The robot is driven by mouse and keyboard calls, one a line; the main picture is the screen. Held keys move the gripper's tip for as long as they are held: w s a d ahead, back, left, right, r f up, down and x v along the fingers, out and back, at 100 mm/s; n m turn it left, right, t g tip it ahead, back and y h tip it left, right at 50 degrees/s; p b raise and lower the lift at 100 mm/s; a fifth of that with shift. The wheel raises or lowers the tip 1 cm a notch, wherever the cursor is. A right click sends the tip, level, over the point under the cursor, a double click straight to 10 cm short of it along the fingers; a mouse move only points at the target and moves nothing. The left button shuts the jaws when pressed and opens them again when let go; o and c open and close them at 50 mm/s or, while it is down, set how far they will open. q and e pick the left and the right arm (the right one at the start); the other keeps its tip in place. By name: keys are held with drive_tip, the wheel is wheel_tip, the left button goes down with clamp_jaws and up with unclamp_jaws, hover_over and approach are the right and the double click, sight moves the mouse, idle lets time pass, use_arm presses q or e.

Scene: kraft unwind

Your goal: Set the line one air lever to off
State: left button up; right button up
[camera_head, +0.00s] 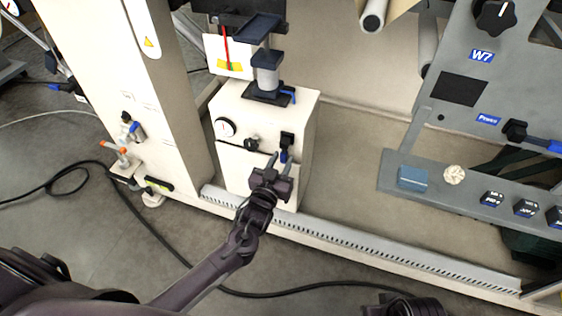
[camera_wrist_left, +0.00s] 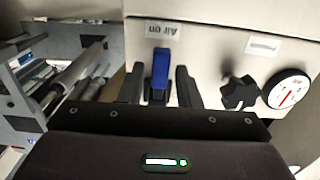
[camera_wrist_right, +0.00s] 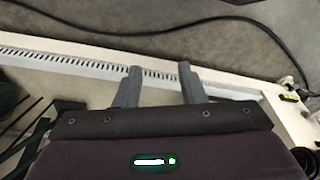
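The blue air lever (camera_head: 284,155) is on the front of a cream cabinet (camera_head: 233,165), below a small black block. In the left wrist view the lever (camera_wrist_left: 160,72) stands between my fingers, beside an upside-down label reading "Air on" (camera_wrist_left: 165,30). My left gripper (camera_head: 280,160) is open, with one finger on each side of the lever. Gaps show between the lever and both fingers. The lever's far end is partly hidden by the gripper in the head view. My right gripper (camera_wrist_right: 160,78) is open and empty, above the floor by a perforated rail.
A round gauge (camera_head: 225,127) and a black knob (camera_head: 252,143) sit left of the lever on the cabinet. A grey panel (camera_head: 400,175) with buttons stands at right. The perforated rail (camera_head: 350,239) runs along the floor below, and a black cable (camera_head: 300,289) lies in front.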

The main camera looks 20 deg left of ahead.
use_arm(q)
clamp_jaws()
